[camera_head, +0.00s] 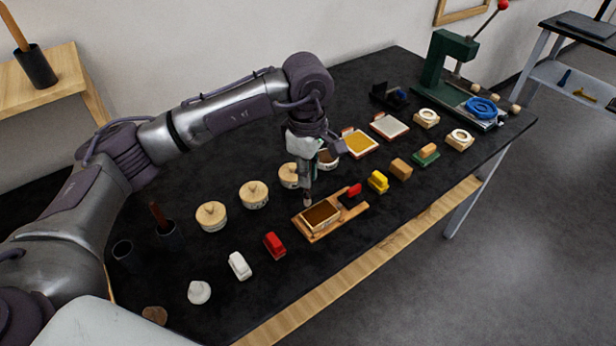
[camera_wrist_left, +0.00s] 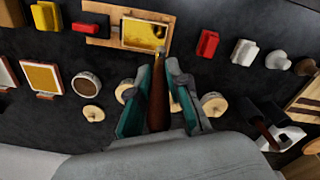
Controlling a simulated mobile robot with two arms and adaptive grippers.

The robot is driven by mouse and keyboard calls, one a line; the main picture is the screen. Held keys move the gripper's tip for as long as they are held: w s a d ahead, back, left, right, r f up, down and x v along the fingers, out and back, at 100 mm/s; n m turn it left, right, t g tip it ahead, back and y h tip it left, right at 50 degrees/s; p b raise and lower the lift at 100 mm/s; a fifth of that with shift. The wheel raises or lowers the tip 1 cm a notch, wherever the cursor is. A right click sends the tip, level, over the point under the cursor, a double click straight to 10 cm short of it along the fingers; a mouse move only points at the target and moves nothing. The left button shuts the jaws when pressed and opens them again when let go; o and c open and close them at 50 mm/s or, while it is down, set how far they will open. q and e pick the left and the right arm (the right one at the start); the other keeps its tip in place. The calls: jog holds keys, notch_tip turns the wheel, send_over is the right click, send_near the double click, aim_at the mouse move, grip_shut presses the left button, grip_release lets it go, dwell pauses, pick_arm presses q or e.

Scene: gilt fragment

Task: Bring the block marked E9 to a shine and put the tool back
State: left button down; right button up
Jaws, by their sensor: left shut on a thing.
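My left gripper (camera_head: 307,168) is shut on a slim tool with a brown handle (camera_wrist_left: 158,105), held nearly upright. The tool's tip (camera_head: 307,203) is at the edge of a block (camera_head: 321,215) in a wooden holder (camera_head: 318,234); I cannot tell whether it touches. In the left wrist view the block's top (camera_wrist_left: 142,35) is partly bright gold, with duller brown patches. No E9 mark is readable. A dark cup (camera_head: 168,231) with another brown handle in it and an empty-looking dark cup (camera_head: 123,251) stand at the left. My right gripper is not in view.
Lidded round pots (camera_head: 211,217) stand behind the holder. A red block (camera_head: 275,246), a white block (camera_head: 240,266) and a white knobbed piece (camera_head: 199,292) lie left of it. Yellow (camera_head: 378,182) and tan (camera_head: 401,169) blocks lie right. A green press (camera_head: 446,66) stands at the far end.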

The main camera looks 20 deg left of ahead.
pick_arm(q)
jog(key=shift+r+p, duration=0.4)
jog(key=shift+r, duration=0.95)
